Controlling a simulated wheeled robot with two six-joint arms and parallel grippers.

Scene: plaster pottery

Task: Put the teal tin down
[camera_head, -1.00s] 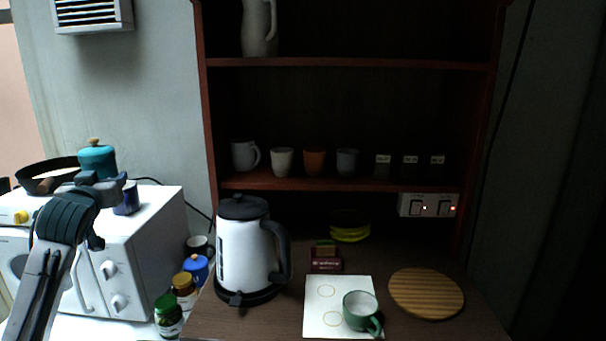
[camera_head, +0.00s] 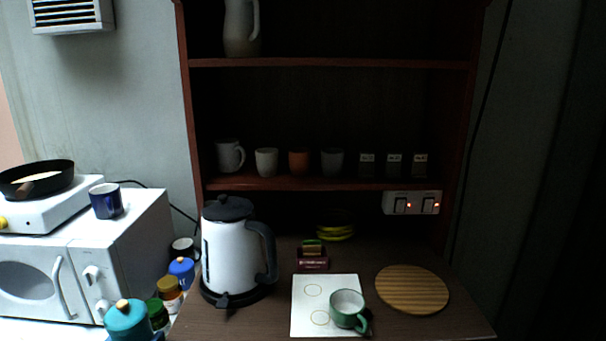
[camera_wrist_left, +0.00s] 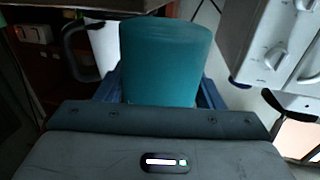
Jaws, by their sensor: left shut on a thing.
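The teal tin (camera_head: 127,322), with a light round knob on its lid, is at the bottom left of the head view, in front of the small jars. Its lower part is cut off by the frame edge. In the left wrist view the teal tin (camera_wrist_left: 165,60) fills the middle, between the fingers of my left gripper (camera_wrist_left: 160,88), which is shut on it. In the head view the left gripper is mostly out of frame. I cannot tell whether the tin's base touches a surface. My right gripper is not in view.
A white microwave (camera_head: 40,275) carries a hob with a pan (camera_head: 37,180) and a blue mug (camera_head: 106,201). Several jars (camera_head: 170,292) stand beside the kettle (camera_head: 232,250). A green cup (camera_head: 346,308) sits on a white card (camera_head: 311,318), left of a round wooden board (camera_head: 411,289).

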